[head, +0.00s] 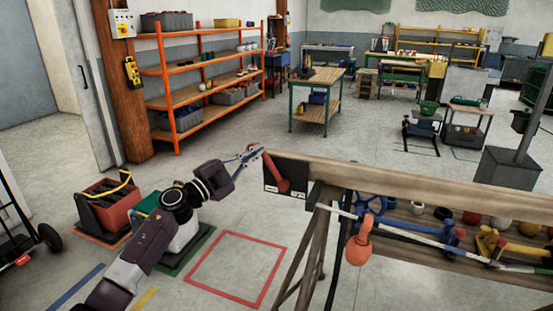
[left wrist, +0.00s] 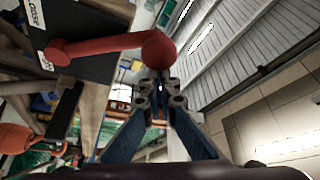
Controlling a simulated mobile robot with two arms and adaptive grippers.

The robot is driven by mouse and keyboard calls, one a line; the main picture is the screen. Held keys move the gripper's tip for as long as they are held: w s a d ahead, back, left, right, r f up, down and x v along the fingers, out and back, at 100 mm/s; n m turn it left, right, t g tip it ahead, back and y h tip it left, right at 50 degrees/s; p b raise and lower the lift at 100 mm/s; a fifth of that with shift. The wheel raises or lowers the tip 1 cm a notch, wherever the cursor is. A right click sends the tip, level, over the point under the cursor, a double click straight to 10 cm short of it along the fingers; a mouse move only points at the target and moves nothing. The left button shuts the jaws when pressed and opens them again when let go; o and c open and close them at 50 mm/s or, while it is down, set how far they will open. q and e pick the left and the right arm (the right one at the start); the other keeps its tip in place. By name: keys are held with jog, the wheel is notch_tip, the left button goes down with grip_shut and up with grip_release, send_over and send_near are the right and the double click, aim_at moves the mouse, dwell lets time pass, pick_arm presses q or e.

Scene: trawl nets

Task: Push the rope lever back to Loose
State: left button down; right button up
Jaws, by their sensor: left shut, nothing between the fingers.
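The red rope lever (head: 275,172) is mounted on a dark panel (head: 296,171) at the end of the wooden beam. In the head view its upper end leans left. The left wrist view shows its round knob (left wrist: 158,48) close up, and the word LOOSE on a white label (left wrist: 35,14) at the upper left. My left gripper (head: 258,148) is shut and empty at the lever's upper end. Its fingertips (left wrist: 158,85) lie right by the knob; I cannot tell whether they touch it. My right gripper is not in view.
A wooden beam (head: 420,184) on trestle legs runs right from the panel. The red-outlined floor square (head: 237,270) is empty.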

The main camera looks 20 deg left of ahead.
pick_arm(q)
jog(key=shift+a+f+n+t+b, duration=0.4)
jog(key=shift+a+f+n+b, duration=0.1)
jog(key=shift+a+n, duration=0.4)
